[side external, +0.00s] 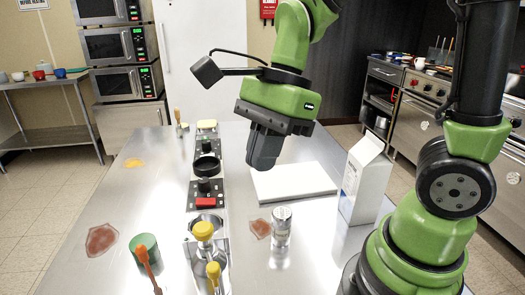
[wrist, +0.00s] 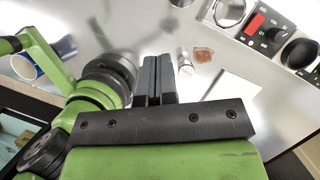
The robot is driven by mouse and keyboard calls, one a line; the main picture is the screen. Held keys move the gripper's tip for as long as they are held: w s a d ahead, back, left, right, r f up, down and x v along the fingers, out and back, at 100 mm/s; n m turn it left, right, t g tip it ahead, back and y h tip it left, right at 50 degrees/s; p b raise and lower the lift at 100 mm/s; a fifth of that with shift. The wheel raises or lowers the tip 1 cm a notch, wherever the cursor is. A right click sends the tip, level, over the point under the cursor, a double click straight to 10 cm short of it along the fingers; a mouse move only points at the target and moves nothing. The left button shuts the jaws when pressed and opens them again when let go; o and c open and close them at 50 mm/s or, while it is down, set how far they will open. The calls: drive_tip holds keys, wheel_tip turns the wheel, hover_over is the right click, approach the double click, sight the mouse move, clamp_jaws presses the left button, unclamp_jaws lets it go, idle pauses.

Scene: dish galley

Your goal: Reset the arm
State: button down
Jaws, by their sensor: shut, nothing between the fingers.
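My gripper (side external: 264,147) hangs in the air over the steel table (side external: 130,205), pointing down. Its dark fingers are shut with nothing between them. In the side view it is above and left of the white board (side external: 292,181). In the wrist view the shut fingers (wrist: 158,78) show at the middle, with the salt-shaker-like metal cylinder (wrist: 185,66) just right of their tips. The white board also shows in the wrist view (wrist: 228,92), to the right of the fingers.
A white carton (side external: 362,182) stands at the table's right. A metal shaker (side external: 281,226) stands near a reddish stain (side external: 260,228).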

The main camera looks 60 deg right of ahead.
drive_tip(key=s+d+r+n+t+h, duration=0.1)
drive_tip(key=s+d+r+n+t, duration=0.2)
drive_tip(key=n, duration=0.4)
drive_tip(key=m+g+y, duration=0.2)
drive_tip(key=g+y, duration=0.5)
drive_tip(key=y, duration=0.7)
approach(217, 264)
drive_tip(key=a, duration=0.4)
drive_tip(key=s+a+f, duration=0.1)
drive_tip(key=a, duration=0.2)
drive_tip(key=shift+a, duration=0.1)
